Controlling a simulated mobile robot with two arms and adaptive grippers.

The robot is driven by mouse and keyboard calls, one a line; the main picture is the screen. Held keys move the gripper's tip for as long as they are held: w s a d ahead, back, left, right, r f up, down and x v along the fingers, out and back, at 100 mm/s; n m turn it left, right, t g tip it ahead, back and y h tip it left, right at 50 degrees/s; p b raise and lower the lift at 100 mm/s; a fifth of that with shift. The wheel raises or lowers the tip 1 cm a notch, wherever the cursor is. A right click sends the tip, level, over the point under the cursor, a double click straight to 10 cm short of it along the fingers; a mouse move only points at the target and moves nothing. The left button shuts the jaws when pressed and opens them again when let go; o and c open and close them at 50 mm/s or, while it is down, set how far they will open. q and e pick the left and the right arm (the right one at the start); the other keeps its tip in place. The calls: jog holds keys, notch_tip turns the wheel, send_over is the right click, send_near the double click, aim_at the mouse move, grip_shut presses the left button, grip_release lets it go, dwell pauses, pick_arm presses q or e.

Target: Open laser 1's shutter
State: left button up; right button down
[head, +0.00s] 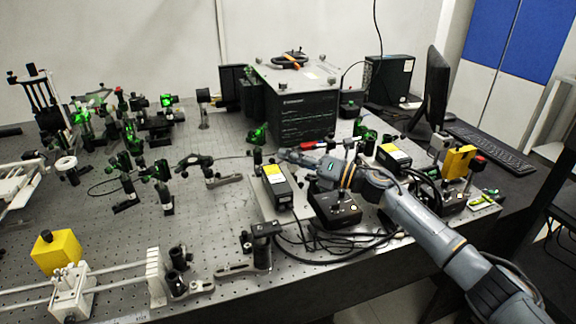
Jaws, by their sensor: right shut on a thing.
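A black laser box with a yellow and white label (277,185) stands on the bench in the middle of the head view. A second similar laser box (393,158) stands further right. Which one is laser 1 cannot be read. My right gripper (284,154) reaches in from the right, its fingertips at the far end of the nearer laser. It is shut on a small part there, apparently the shutter, which the fingers mostly hide. I cannot tell whether the shutter is open. My left gripper is not in view.
A black control box (335,207) with loose cables sits below my right arm. A large black instrument (297,103) stands behind the gripper. Several green-lit optic mounts fill the left of the perforated bench (215,220). A monitor (431,90) and keyboard (490,147) are at right.

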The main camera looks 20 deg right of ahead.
jog(key=shift+f, duration=0.2)
jog(key=shift+r, duration=0.15)
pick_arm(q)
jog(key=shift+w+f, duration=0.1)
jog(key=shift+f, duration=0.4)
pick_arm(e)
jog(key=c, duration=1.4)
grip_release()
jog(key=shift+d, duration=0.1)
jog(key=shift+o, duration=0.2)
jog(key=shift+s+d, duration=0.2)
jog(key=v, duration=0.7)
jog(key=shift+f, duration=0.2)
